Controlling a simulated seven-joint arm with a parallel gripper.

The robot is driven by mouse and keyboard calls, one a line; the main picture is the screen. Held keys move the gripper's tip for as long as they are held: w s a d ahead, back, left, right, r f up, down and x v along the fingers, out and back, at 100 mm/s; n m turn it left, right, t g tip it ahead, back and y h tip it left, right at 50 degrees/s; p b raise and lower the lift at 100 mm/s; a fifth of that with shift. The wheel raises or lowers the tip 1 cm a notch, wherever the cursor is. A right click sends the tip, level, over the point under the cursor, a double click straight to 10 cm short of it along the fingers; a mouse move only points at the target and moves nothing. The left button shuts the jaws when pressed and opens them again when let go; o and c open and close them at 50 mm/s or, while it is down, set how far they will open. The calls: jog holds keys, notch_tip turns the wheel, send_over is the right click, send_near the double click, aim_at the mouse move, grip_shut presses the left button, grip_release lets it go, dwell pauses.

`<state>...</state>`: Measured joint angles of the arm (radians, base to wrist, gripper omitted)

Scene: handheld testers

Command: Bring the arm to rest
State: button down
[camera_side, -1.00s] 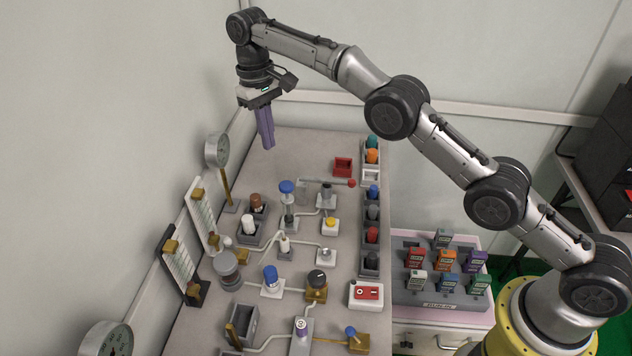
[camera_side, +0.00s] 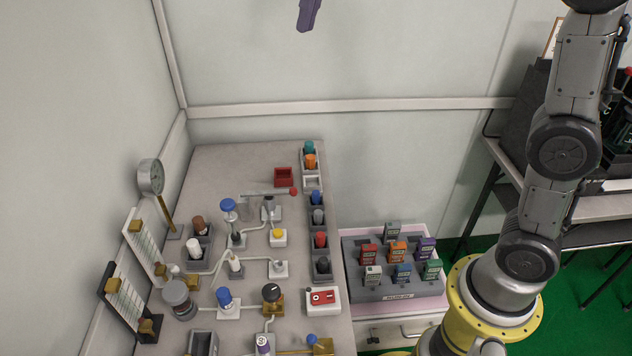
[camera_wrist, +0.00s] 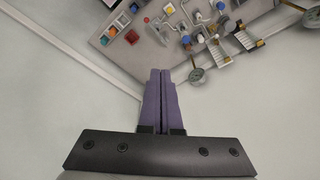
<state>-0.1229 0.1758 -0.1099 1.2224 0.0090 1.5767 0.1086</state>
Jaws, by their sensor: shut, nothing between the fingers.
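My gripper (camera_side: 309,14) shows only as purple fingers at the top edge of the side view, high above the bench against the wall. Its body is out of that frame. In the wrist view the purple fingers (camera_wrist: 160,100) lie side by side, shut and empty, with the bench beyond them. My arm stands raised at the right of the side view, its upper part cut off by the frame.
The grey bench (camera_side: 222,165) carries valves, knobs, a dial gauge (camera_side: 151,178), a red tray (camera_side: 283,177) and a red switch box (camera_side: 323,299). Several handheld testers stand in a grey rack (camera_side: 365,291) to its right. The air above the bench is clear.

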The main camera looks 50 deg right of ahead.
jog(key=s+d+f+t, duration=0.1)
jog(key=s+d+f, duration=0.15)
jog(key=s, duration=0.65)
jog(key=s+d+f+t, duration=0.1)
jog(key=s+d+f, duration=0.15)
jog(key=s, duration=0.55)
jog(key=s+f, duration=0.3)
jog(key=f, duration=0.4)
jog(key=s+f, duration=0.3)
jog(key=f, duration=0.4)
jog(key=shift+s+h, duration=0.3)
jog(key=shift+s, duration=0.05)
jog(key=shift+d+r, duration=0.1)
dwell(4.5)
